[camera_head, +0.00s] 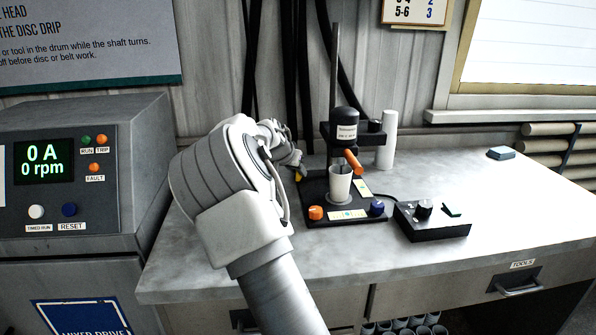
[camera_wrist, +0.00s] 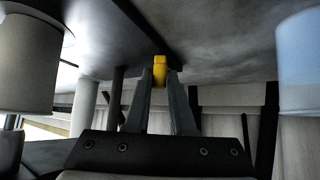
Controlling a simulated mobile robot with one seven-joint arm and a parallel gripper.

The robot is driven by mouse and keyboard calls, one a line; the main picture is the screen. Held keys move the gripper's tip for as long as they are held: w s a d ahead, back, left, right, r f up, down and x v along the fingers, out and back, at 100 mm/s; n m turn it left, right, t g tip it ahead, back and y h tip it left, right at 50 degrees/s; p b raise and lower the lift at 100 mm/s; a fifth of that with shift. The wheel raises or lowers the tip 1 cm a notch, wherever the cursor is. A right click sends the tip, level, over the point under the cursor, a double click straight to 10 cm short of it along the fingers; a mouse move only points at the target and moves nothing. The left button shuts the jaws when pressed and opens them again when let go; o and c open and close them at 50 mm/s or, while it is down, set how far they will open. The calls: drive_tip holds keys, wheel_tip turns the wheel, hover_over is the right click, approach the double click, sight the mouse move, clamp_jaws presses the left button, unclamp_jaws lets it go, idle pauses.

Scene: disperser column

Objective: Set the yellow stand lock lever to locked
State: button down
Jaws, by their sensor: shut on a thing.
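The yellow lock lever (camera_wrist: 160,68) sits between my fingertips in the wrist view, at the edge of the stand's dark base. My gripper (camera_wrist: 160,76) is shut on it. In the head view my gripper (camera_head: 299,170) is at the left side of the disperser stand (camera_head: 345,212), with a small bit of the yellow lever (camera_head: 298,176) showing beside it. My arm and fingers hide most of the lever there. I cannot tell from these views which marked position the lever is in.
A white cup (camera_head: 340,186) stands on the base below the disperser head (camera_head: 345,130). An orange handle (camera_head: 353,161) juts out above the cup. A control box (camera_head: 432,222) sits to the right. A white cylinder (camera_head: 387,140) stands behind. The bench's right side is mostly clear.

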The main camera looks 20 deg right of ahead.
drive_tip(key=shift+s+d, duration=0.1)
drive_tip(key=shift+d, duration=0.1)
drive_tip(key=shift+s+d+n+t+y+b, duration=0.3)
drive_tip(key=shift+d+n+y+b, duration=0.15)
drive_tip(key=shift+n, duration=0.35)
drive_tip(key=shift+s+d+n+t+y+b, duration=0.2)
drive_tip(key=shift+d+n+t+y, duration=0.15)
drive_tip(key=shift+n, duration=0.25)
drive_tip(key=shift+s+d+n+t+y+b, duration=0.1)
drive_tip(key=shift+d+n+t+y+b, duration=0.15)
drive_tip(key=shift+n+y, duration=0.25)
drive_tip(key=c, duration=0.8)
unclamp_jaws()
drive_tip(key=shift+w, duration=0.1)
drive_tip(key=shift+a, duration=0.1)
drive_tip(key=shift+a+r, duration=0.1)
drive_tip(key=shift+r, duration=0.1)
drive_tip(key=p+v, duration=0.3)
drive_tip(key=v, duration=1.4)
